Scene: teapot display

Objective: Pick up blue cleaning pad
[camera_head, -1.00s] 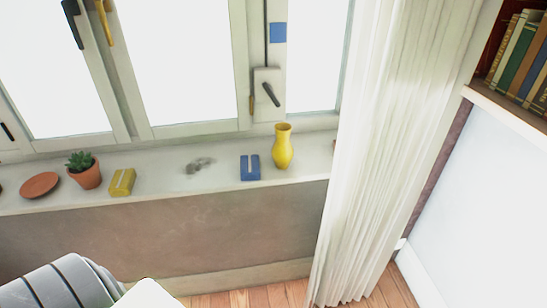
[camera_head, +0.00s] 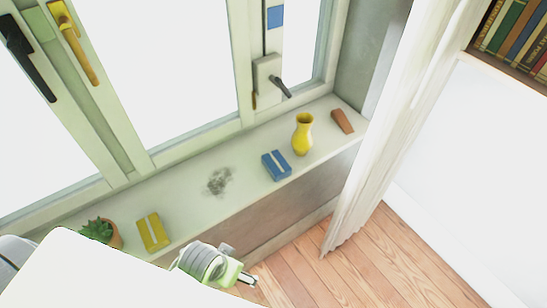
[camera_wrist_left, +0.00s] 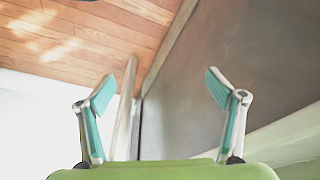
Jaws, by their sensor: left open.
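The blue cleaning pad (camera_head: 276,165) lies on the white window sill, left of the yellow vase, with a pale band across it. My left gripper (camera_head: 250,281) is below and left of the pad in the head view, in front of the sill and apart from the pad. In the left wrist view the left gripper (camera_wrist_left: 160,85) has its two teal-lined fingers spread wide with nothing between them. That view shows wood floor and the wall, not the pad. My right gripper is not in view.
The sill (camera_head: 245,190) also holds a yellow pad (camera_head: 152,232), a potted succulent (camera_head: 100,232), a dark smudge (camera_head: 219,181), a yellow vase (camera_head: 302,134) and an orange-brown block (camera_head: 342,121). A white curtain (camera_head: 370,150) hangs at the right. Wood floor (camera_head: 320,275) is clear.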

